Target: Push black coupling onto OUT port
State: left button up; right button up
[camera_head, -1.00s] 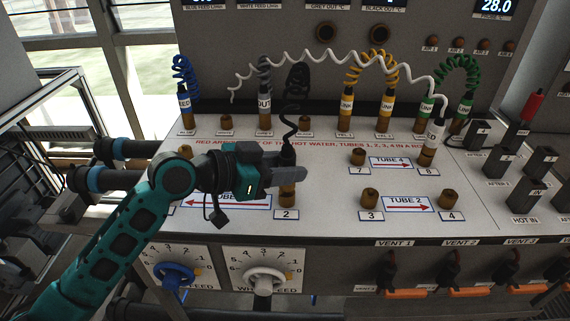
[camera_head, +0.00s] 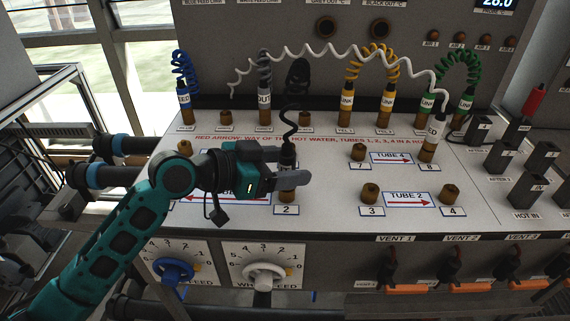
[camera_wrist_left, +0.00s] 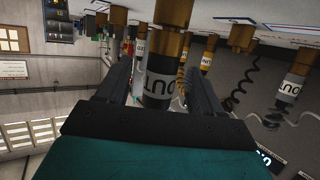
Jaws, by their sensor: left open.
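The black coupling (camera_head: 287,160) with a white label stands upright over the brass port marked 2 (camera_head: 287,196), its black coiled hose rising from it. In the left wrist view, which is upside down, the black coupling (camera_wrist_left: 158,100) shows its OUT label between the fingers. My left gripper (camera_head: 298,180) is open, its fingers at either side of the coupling in the left wrist view (camera_wrist_left: 157,68). In the head view the gripper partly hides the joint with the port, so I cannot tell how far it is seated. My right gripper is out of view.
A grey OUT coupling (camera_head: 264,100) stands in the back row with blue (camera_head: 185,103), yellow (camera_head: 387,105) and green ones. A white-hosed coupling (camera_head: 432,140) stands at port 8. Ports 3 (camera_head: 370,193) and 4 (camera_head: 449,194) are bare. Dials line the front.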

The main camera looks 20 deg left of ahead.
pick_arm(q)
jog(key=s+a+r+p, duration=0.3)
jog(key=r+p, duration=0.1)
jog(key=r, duration=0.1)
jog(key=shift+r, duration=0.35)
dwell(0.3)
jog(key=b+v, duration=0.1)
jog(key=v, duration=1.1)
jog(key=shift+s+a, duration=0.25)
jog(key=shift+s, duration=0.1)
